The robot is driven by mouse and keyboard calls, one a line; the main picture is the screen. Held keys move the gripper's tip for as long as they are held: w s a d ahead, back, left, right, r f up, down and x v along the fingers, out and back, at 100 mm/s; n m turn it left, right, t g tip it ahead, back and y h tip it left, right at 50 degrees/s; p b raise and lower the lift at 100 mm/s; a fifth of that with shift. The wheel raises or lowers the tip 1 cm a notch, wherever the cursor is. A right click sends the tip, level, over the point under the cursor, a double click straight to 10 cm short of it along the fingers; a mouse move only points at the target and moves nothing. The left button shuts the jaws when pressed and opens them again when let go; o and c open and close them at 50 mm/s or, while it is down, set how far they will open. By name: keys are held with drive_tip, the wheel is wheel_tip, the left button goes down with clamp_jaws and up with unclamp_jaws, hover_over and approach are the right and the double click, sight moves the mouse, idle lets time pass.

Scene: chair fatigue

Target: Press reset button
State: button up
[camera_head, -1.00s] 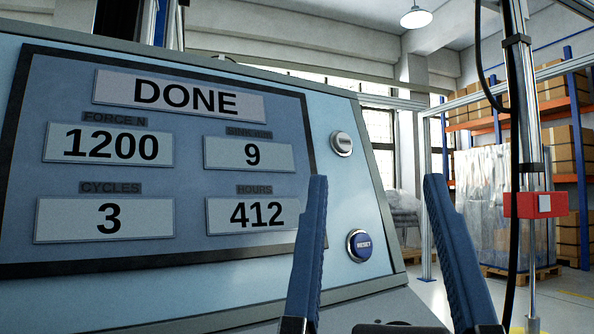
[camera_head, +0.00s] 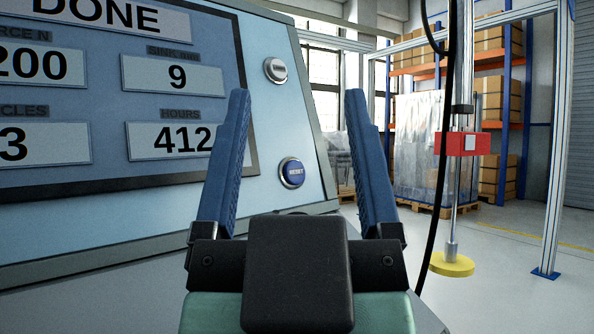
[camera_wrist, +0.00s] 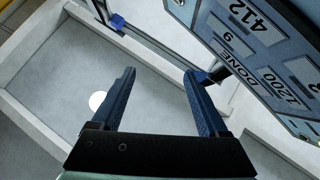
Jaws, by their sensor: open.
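The blue RESET button (camera_head: 292,172) with a silver rim sits low at the right side of the light blue control panel (camera_head: 262,120). A silver button (camera_head: 275,70) is above it. The display (camera_head: 110,105) reads DONE, with 9 and 412 below. My gripper (camera_head: 298,95) is open and empty. In the head view the RESET button appears between its two blue fingers; I cannot tell the distance, and no contact shows. In the wrist view my gripper (camera_wrist: 160,72) points past the panel (camera_wrist: 285,60), which appears upside down at upper right. The RESET button cannot be made out there.
A vertical rod with a red block (camera_head: 462,148) and a yellow disc (camera_head: 452,264) stands to the right, with a black cable hanging beside it. A metal frame post (camera_head: 558,140) is further right. Shelves with boxes (camera_head: 500,90) stand behind.

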clamp_jaws()
idle(1.5)
